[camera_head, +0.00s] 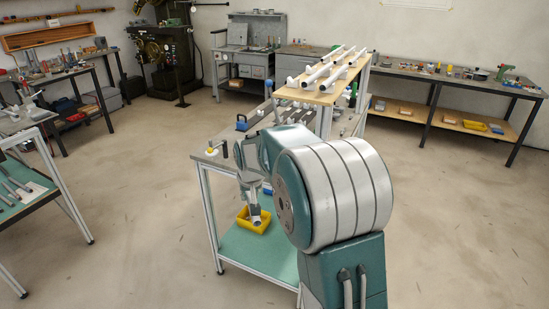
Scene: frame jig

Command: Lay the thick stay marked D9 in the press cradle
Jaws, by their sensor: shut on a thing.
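My gripper (253,214) hangs at the near end of the work table (210,159), partly hidden by my own large arm joint. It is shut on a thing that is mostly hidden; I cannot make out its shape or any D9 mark. Several grey bars (14,186) lie on a bench at the left edge, their marks too small to read. Several white tubes (335,65) rest on a raised wooden shelf (296,91) beyond my arm. I cannot pick out the press cradle for certain; part of the work table is behind my arm.
A yellow bin (243,222) sits on the green lower shelf (232,254) of the work table. Benches with tools line the back wall (420,75). The floor (140,190) at left is clear.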

